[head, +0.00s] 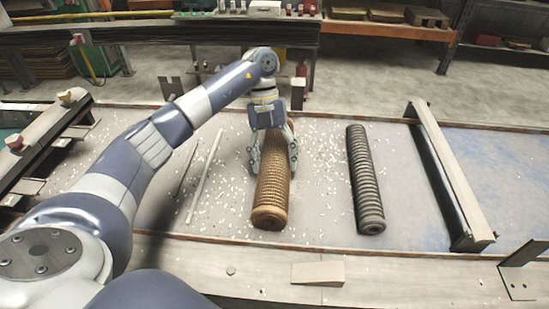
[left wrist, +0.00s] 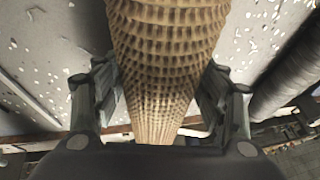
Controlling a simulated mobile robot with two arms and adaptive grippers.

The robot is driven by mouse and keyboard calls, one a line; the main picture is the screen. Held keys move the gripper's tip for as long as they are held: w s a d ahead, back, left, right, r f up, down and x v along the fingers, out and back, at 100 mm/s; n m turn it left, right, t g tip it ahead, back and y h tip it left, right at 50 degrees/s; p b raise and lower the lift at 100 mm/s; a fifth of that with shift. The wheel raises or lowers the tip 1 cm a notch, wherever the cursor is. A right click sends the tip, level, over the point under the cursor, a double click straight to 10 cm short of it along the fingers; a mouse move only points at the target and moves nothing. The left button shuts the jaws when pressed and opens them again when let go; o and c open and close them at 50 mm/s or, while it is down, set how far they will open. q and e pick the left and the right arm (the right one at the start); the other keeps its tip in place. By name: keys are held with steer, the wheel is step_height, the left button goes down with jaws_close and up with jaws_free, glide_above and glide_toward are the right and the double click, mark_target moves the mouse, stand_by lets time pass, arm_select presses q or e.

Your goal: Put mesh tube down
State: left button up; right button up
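The brown mesh tube (head: 271,195) lies lengthwise over the grey work surface, its round near end toward me. My left gripper (head: 273,160) comes down over its far half with one finger on each side. In the left wrist view the tube (left wrist: 165,60) fills the space between the fingers (left wrist: 163,100), which appear to press on its sides. I cannot tell whether the tube rests on the surface or is slightly above it. The tube's far end is partly hidden by the gripper. My right gripper is not in view.
A dark ribbed tube (head: 365,180) lies to the right, apart from the brown one. Two thin rods (head: 205,175) lie to the left. White chips are scattered around. A raised crossbar (head: 448,175) stands at the right. A small wooden block (head: 318,273) is on the front ledge.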

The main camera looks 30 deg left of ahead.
arm_select(q)
steer(key=shift+o, duration=1.3)
steer(key=v, duration=1.2)
